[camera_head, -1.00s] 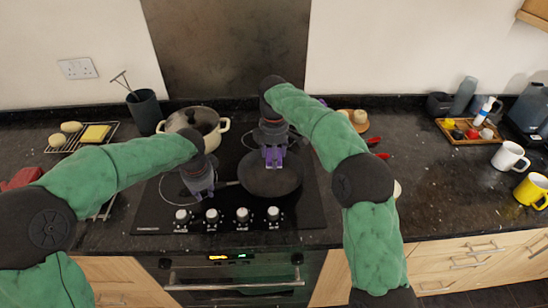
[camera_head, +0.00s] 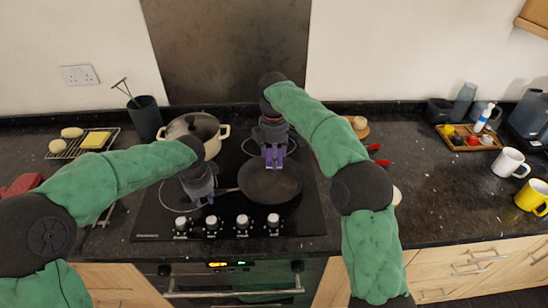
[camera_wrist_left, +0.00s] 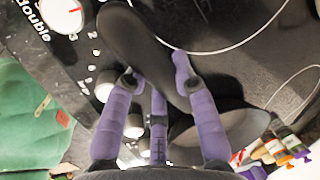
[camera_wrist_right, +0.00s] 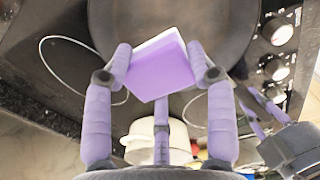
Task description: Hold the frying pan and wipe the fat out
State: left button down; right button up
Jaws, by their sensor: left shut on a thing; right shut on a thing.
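The dark frying pan (camera_head: 272,188) sits on the hob with its handle pointing left. My left gripper (camera_head: 205,200) is shut on the pan handle (camera_wrist_left: 150,45), which lies between its purple fingers in the left wrist view. My right gripper (camera_wrist_right: 160,72) is shut on a purple sponge with a pale edge (camera_wrist_right: 160,68). In the head view my right gripper (camera_head: 274,166) is over the far part of the pan. I cannot tell whether the sponge touches the pan. No fat can be made out on the pan's dark surface.
A cream pot (camera_head: 207,128) stands behind my left gripper, close to its arm. Hob knobs (camera_head: 242,221) line the front edge. A dark utensil holder (camera_head: 145,118) and a wire rack (camera_head: 82,143) are at left. Mugs (camera_head: 509,160) and a wooden tray (camera_head: 452,140) are at right.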

pick_arm(q)
jog(key=c, duration=0.9)
grip_release()
jog(key=r, duration=0.4)
jog(key=s+r, duration=0.1)
jog(key=r, duration=0.2)
jog(key=s+d+r, duration=0.1)
jog(key=r, duration=0.3)
jog(key=shift+r, duration=0.35)
